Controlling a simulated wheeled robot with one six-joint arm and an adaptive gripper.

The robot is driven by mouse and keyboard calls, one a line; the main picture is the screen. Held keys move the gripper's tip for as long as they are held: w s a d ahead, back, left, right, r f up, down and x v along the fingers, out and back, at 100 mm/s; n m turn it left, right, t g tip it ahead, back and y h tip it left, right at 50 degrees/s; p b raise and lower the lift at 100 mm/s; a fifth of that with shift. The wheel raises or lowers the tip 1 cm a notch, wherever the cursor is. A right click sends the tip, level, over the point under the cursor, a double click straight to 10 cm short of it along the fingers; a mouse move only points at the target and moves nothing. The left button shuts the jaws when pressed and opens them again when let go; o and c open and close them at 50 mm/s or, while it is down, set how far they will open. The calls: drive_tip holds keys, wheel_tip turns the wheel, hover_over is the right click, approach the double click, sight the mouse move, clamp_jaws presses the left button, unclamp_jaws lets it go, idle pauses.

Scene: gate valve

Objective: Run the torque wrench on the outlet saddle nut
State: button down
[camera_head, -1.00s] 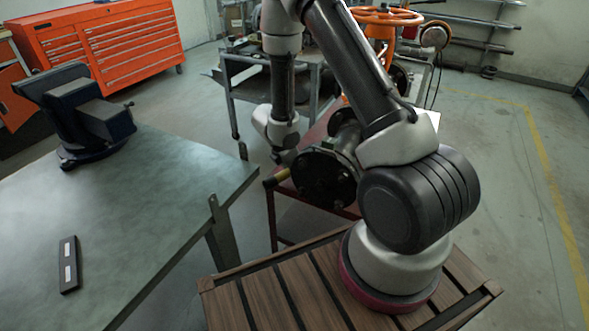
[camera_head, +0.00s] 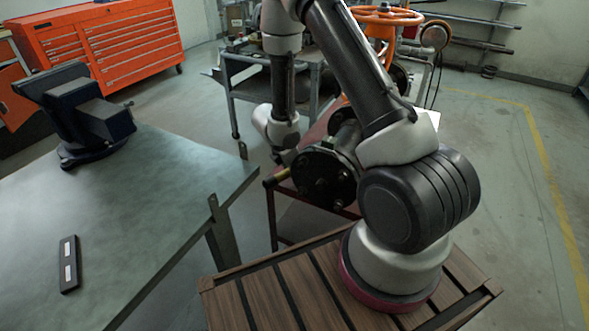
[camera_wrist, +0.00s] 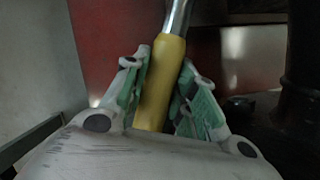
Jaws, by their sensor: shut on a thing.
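My gripper (camera_wrist: 166,62) is shut on the yellow handle of the torque wrench (camera_wrist: 160,97), with a green-lined finger on each side. The wrench's chrome shaft (camera_wrist: 177,17) runs out of the top of the wrist view, so its head is hidden. In the head view my wrist hangs beside a dark round bolted flange (camera_head: 325,177) of the valve assembly, and my fingers are not clearly visible there. The valve's orange handwheel (camera_head: 388,14) shows behind my arm. I cannot pick out the outlet saddle nut, or tell whether the wrench touches it.
A green-topped bench (camera_head: 150,220) with a blue vise (camera_head: 85,115) and a small dark bar (camera_head: 69,264) stands at left. A red stand (camera_head: 271,222) is under the valve assembly. A grey cart (camera_head: 232,95) and orange tool chest (camera_head: 110,45) stand behind. Floor at right is clear.

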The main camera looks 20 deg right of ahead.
drive_tip(key=shift+w+r, duration=0.1)
drive_tip(key=shift+r, duration=0.2)
idle(0.4)
drive_tip(key=shift+r, duration=2.45)
